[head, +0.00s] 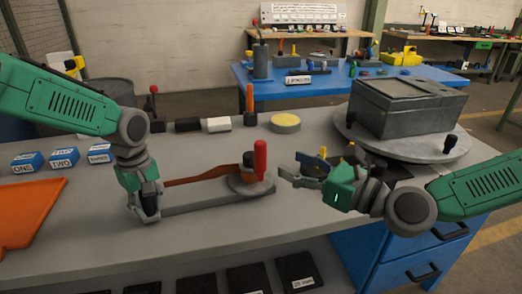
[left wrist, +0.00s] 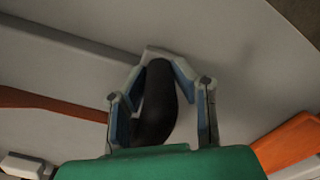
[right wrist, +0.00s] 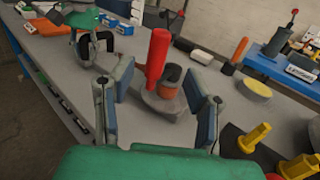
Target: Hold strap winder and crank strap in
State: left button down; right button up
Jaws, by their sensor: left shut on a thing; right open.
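The strap winder (head: 210,196) lies on the grey bench as a long grey bar with a round drum at its right end. A red crank handle (head: 260,160) stands upright on the drum, and an orange-brown strap (head: 195,179) runs along the bar. My left gripper (head: 148,213) is shut on the winder's black grip (left wrist: 157,105) at the left end. My right gripper (head: 290,172) is open and empty, just right of the crank handle. In the right wrist view the red handle (right wrist: 158,60) stands ahead between the spread fingers, apart from them.
An orange tray (head: 25,212) and several blue labelled blocks (head: 62,158) lie at the left. A grey box (head: 408,103) on a round turntable (head: 350,128) stands at the right. Yellow-handled tools (right wrist: 254,138) are near my right gripper. A yellow disc (head: 285,122) lies behind the winder.

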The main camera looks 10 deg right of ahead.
aim_at(261, 150)
jog(key=x, duration=0.9)
grip_shut()
